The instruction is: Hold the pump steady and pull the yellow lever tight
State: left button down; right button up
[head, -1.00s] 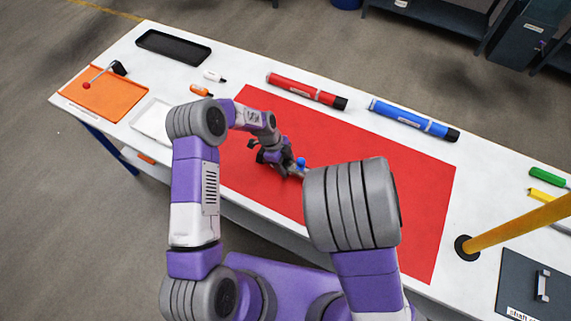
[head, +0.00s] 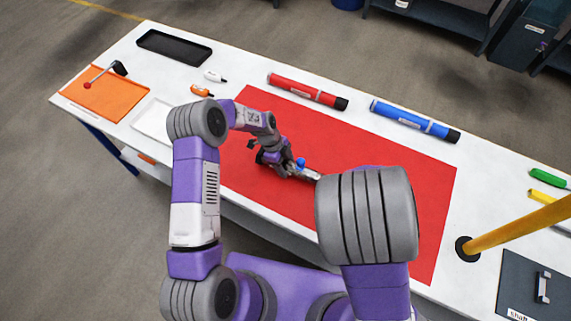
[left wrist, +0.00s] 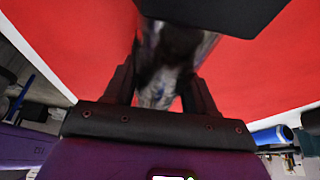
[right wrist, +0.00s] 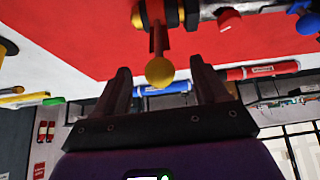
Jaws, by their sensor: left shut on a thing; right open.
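The pump (head: 308,174) is a grey metal tube with a blue knob (head: 301,162), lying over the red mat. My left gripper (head: 284,168) is shut on the pump's body. In the left wrist view the dark, shiny pump body (left wrist: 165,65) sits between the left fingers (left wrist: 160,88). In the right wrist view the yellow lever (right wrist: 160,72) shows as a yellow ball on a red stem, hanging from a yellow and black collar (right wrist: 162,14). My right gripper (right wrist: 162,78) is open, with the ball in line between its fingertips; I cannot tell the depth. In the head view my right arm hides this gripper.
A red tube (head: 306,91) and a blue tube (head: 413,120) lie along the far side of the table. A yellow pole (head: 515,224) stands at the right. An orange tray (head: 105,98) and a black tray (head: 173,47) are at the left. The red mat (head: 395,160) is mostly clear.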

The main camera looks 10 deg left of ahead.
pick_arm(q)
jog(key=shift+s+d, duration=0.1)
jog(key=shift+d, duration=0.05)
pick_arm(e)
jog(key=shift+r, duration=2.4)
